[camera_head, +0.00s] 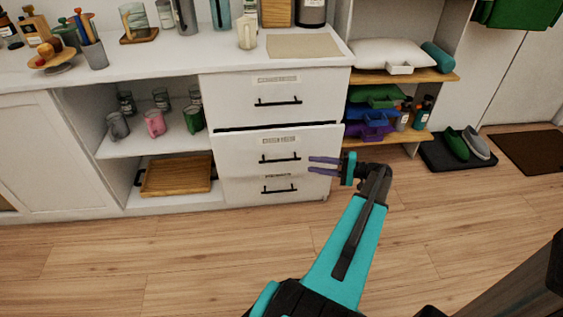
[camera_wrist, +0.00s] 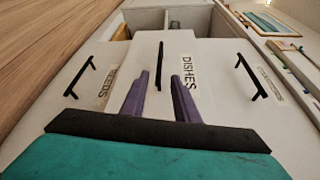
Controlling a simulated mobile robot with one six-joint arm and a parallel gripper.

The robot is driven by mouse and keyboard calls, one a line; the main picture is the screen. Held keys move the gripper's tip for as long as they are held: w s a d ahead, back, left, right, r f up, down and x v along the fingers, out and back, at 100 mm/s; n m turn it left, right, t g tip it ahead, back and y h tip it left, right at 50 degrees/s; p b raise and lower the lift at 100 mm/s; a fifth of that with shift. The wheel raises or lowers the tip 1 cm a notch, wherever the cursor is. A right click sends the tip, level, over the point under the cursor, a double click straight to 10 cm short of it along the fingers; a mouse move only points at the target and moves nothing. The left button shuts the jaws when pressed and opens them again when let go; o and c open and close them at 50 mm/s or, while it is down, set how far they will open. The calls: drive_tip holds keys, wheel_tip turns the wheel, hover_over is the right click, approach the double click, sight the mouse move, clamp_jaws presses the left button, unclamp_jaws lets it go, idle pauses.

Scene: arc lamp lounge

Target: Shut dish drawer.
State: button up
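The dish drawer (camera_head: 249,155) is the middle of three white drawers in the cabinet. It stands out a little from the cabinet, with a dark gap along its top edge. In the wrist view its front (camera_wrist: 207,62) carries a DISHES label and a black bar handle (camera_wrist: 160,66). The handle also shows in the head view (camera_head: 280,159). My gripper (camera_head: 310,165) is just right of the handle in the head view. Its two purple fingers (camera_wrist: 160,92) are apart and empty, pointing toward the handle's near end. I cannot tell whether they touch the drawer front.
The top drawer (camera_head: 230,97) and bottom drawer (camera_head: 240,188) look shut. Open shelves with mugs (camera_head: 154,124) and a wooden tray (camera_head: 176,177) lie left. A shelf unit (camera_head: 415,137) and a shoe mat (camera_head: 435,158) stand right. The wooden floor (camera_head: 150,255) in front is clear.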

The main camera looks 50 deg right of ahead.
sight(282, 160)
drive_tip(key=shift+w, duration=0.1)
drive_tip(key=b+x, duration=0.3)
drive_tip(key=x, duration=1)
drive_tip(key=shift+w+a+f, duration=0.1)
drive_tip(key=shift+w+a, duration=0.15)
drive_tip(key=shift+w, duration=0.05)
clamp_jaws()
